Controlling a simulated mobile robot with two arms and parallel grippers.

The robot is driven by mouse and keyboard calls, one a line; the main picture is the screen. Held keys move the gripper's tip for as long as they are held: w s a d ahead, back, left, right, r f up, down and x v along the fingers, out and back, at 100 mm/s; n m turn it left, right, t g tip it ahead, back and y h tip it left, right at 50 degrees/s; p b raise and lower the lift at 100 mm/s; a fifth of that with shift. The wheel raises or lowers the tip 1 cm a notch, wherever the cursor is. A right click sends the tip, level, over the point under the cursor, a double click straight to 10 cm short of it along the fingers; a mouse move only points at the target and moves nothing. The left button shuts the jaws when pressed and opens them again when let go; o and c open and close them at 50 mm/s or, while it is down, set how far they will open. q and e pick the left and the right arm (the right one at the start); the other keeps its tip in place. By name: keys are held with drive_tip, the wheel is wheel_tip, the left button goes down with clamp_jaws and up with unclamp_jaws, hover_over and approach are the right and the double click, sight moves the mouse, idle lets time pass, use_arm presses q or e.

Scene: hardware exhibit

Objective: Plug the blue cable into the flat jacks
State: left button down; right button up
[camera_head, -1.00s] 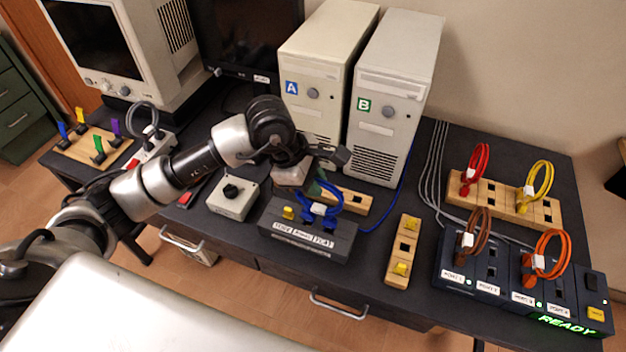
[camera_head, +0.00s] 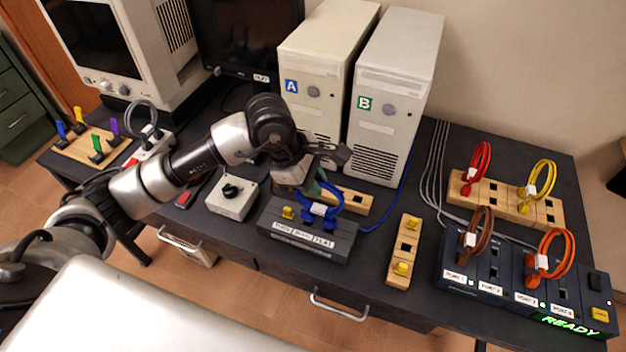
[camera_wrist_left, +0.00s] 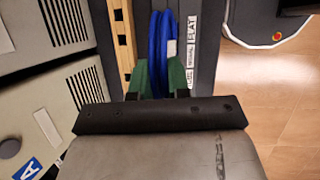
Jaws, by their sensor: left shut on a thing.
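The blue cable (camera_head: 333,208) is a loop with a white tag, standing at the right part of a dark grey jack box (camera_head: 290,249). The box has white labels on its front; the label at its right end reads FLAT. My left gripper (camera_head: 318,186) is above the back of the box, with its green fingers shut on the blue loop. In the left wrist view the blue loop (camera_wrist_left: 160,45) runs between the green fingers (camera_wrist_left: 158,78), beside the box's FLAT label. My right gripper is not in view.
A wooden socket strip (camera_head: 352,201) lies behind the box, and another (camera_head: 403,250) to its right. Computer towers A (camera_head: 325,75) and B (camera_head: 395,95) stand behind. A knob box (camera_head: 232,200) is to the left. The port box (camera_head: 520,285), reading READY, is at the right.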

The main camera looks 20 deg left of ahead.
use_arm(q)
drive_tip(key=shift+f+b, duration=0.85)
drive_tip(key=shift+b, duration=1.15)
idle(2.3)
idle(0.4)
drive_tip(key=shift+c, duration=1.8)
unclamp_jaws()
drive_tip(key=w+p+v, duration=0.1)
drive_tip(key=p+v, duration=0.2)
drive_tip(key=v, duration=0.4)
drive_tip(key=shift+s+r, duration=0.25)
drive_tip(key=shift+s, duration=0.2)
drive_tip(key=shift+a, duration=0.1)
